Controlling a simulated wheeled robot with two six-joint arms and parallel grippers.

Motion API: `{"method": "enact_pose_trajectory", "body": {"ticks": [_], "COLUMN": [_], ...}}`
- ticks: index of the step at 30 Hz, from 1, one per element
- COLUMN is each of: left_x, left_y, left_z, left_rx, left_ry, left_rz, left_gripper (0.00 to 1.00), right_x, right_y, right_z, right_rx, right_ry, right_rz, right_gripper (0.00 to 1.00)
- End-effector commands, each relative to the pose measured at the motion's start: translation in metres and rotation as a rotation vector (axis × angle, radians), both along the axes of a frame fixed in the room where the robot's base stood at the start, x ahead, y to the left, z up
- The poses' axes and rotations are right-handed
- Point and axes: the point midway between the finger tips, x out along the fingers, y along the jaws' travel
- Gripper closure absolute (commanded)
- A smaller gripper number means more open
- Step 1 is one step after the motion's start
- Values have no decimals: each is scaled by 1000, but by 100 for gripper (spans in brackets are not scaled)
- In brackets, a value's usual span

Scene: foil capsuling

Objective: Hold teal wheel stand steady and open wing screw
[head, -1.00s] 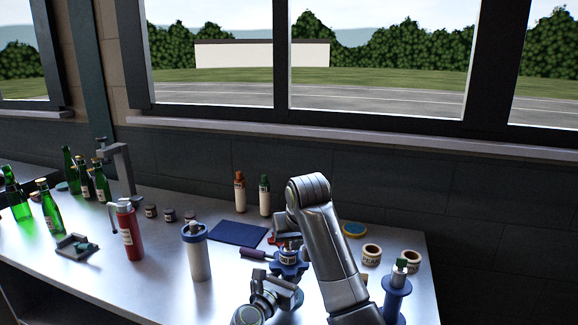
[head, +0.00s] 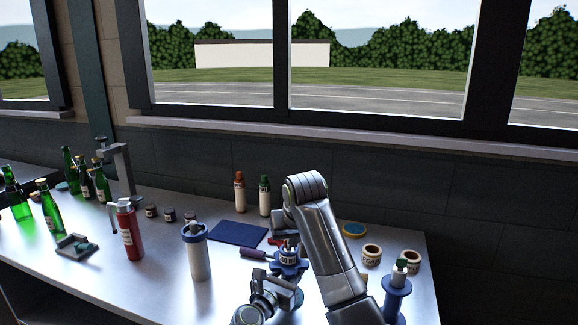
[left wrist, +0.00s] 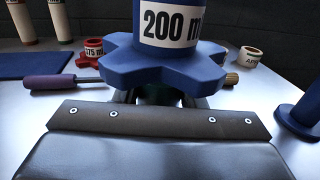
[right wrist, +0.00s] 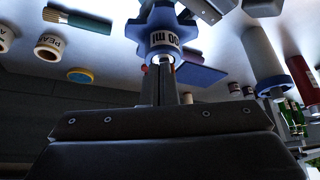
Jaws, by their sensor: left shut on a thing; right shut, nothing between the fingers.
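A blue star-shaped wheel (head: 289,264) with a "200 ml" collar stands at the front right of the bench. It also shows large in the left wrist view (left wrist: 118,62) and in the right wrist view (right wrist: 160,20). My left gripper (head: 285,288) is shut just under the wheel. A dark teal part (left wrist: 158,97), apparently the stand, shows between its fingers, mostly hidden. My right gripper (right wrist: 166,68) is shut and empty, its tips close to the labelled collar; contact is unclear. A knurled brass piece (left wrist: 231,78) shows behind the wheel; I cannot tell whether it is the wing screw.
A purple-handled tool (head: 253,253) and dark blue mat (head: 237,233) lie left of the wheel. A white blue-topped cylinder (head: 198,255) stands farther left. Label rings (head: 371,255) and a blue spool (head: 396,298) are at right. My right forearm crosses the space between.

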Motion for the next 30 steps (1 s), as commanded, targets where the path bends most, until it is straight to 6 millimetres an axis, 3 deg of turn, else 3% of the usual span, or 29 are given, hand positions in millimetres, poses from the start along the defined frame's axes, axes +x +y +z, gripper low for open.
{"method": "enact_pose_trajectory", "body": {"ticks": [30], "left_x": [0], "left_y": [0], "left_z": [0], "left_rx": [0], "left_ry": [-1], "left_rz": [1], "left_gripper": [100], "right_x": [-2], "right_y": [10], "right_z": [0], "right_rx": [0], "right_ry": [-1], "right_rz": [0], "right_gripper": [100]}}
